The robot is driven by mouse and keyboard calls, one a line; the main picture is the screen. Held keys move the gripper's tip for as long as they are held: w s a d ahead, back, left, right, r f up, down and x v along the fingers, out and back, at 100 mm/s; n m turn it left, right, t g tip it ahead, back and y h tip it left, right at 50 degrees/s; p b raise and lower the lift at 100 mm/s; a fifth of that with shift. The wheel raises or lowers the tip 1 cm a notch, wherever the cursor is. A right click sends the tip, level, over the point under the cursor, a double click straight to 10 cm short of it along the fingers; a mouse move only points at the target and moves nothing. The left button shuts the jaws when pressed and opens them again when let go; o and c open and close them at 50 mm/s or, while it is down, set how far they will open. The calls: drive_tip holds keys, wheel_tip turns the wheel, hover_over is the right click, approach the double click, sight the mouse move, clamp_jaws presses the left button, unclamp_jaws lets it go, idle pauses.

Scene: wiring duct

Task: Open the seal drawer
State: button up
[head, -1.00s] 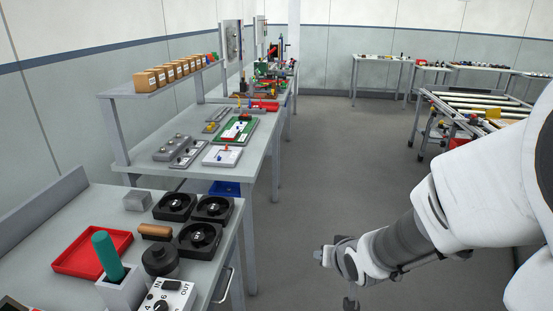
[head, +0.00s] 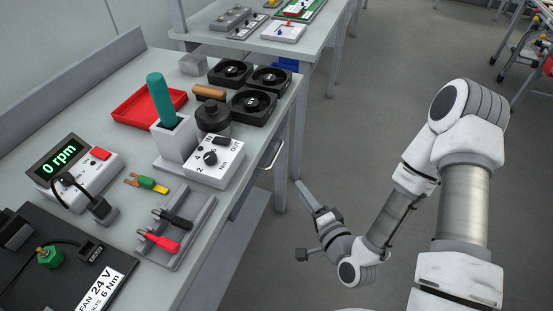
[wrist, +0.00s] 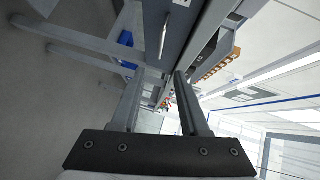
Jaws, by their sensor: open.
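A drawer sits under the near bench's top, on its aisle side; its bar handle (head: 272,155) shows in the head view. No label can be read on it, so I cannot tell if it is marked as the seal drawer. The drawer appears shut. My gripper (head: 304,190) is in the aisle, to the right of and slightly below the handle in the picture, apart from it. In the wrist view my gripper (wrist: 158,76) is open with nothing between its fingers. A pale bar beyond the fingertips (wrist: 163,38) looks like the handle.
The bench (head: 214,183) carries a red tray (head: 135,112), black fans (head: 254,105), a white knob box (head: 222,165), a grey holder with red and black probes (head: 178,230) and an rpm meter (head: 75,180). The aisle floor (head: 365,85) is clear.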

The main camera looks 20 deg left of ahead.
drive_tip(key=shift+a+f+m, duration=0.1)
drive_tip(key=shift+f+m, duration=0.1)
drive_tip(key=shift+m, duration=0.1)
drive_tip(key=b, duration=1)
approach(276, 155)
drive_tip(key=x, duration=0.6)
drive_tip(key=b+x, duration=0.1)
drive_tip(key=x, duration=0.3)
drive_tip(key=shift+f, duration=0.3)
clamp_jaws()
idle(0.3)
